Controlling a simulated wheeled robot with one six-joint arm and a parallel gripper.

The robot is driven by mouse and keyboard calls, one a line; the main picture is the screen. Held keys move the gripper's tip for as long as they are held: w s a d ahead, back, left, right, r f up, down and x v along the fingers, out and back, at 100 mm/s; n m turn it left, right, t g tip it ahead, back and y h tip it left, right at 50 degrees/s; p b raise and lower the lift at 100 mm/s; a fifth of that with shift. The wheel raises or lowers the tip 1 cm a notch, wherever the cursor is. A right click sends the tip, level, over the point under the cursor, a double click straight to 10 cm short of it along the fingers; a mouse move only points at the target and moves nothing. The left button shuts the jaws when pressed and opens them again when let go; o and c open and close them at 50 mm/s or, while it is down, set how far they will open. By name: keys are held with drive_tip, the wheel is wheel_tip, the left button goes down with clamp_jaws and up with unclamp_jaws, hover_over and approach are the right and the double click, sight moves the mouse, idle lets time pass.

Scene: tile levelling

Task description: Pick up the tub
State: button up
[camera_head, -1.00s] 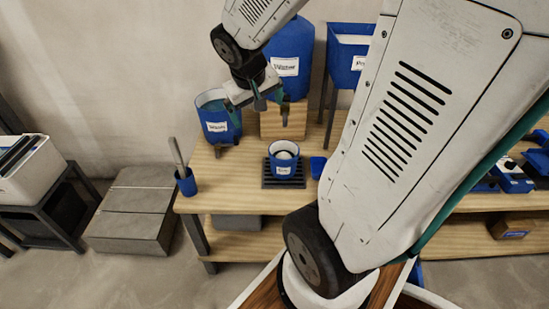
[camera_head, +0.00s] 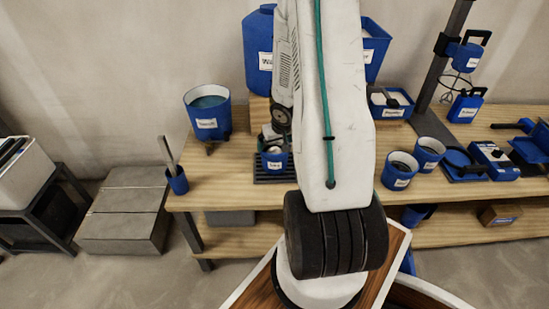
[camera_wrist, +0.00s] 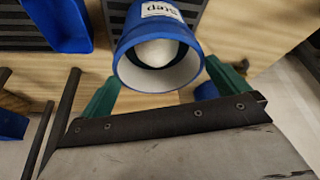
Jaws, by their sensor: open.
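A small blue tub (camera_head: 275,161) with a white label and a pale inside stands on a black slatted rack (camera_head: 262,180) on the bench. My arm hides part of its right side. In the wrist view the tub (camera_wrist: 158,50) shows its open mouth, with a rounded white thing inside. My gripper (camera_wrist: 162,78) is open, with a green finger on either side of the tub's rim. I cannot tell whether the fingers touch it. In the head view the gripper is small, dark and mostly hidden just above the tub.
A larger labelled blue bucket (camera_head: 208,112) stands left of the tub, and a blue cup (camera_head: 177,181) with a stick stands at the bench's left end. Two more blue tubs (camera_head: 400,171) (camera_head: 429,152) stand to the right. A big blue container (camera_head: 258,50) stands behind.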

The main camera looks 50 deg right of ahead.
sight(274, 147)
drive_tip(key=shift+s+x, duration=0.15)
drive_tip(key=shift+x, duration=1.3)
drive_tip(key=shift+s+x, duration=0.15)
drive_tip(key=shift+x, duration=1.3)
drive_tip(key=shift+f, duration=0.15)
drive_tip(key=c, duration=1.3)
drive_tip(key=shift+w+r, duration=0.1)
drive_tip(key=shift+r, duration=0.1)
drive_tip(key=shift+r, duration=0.5)
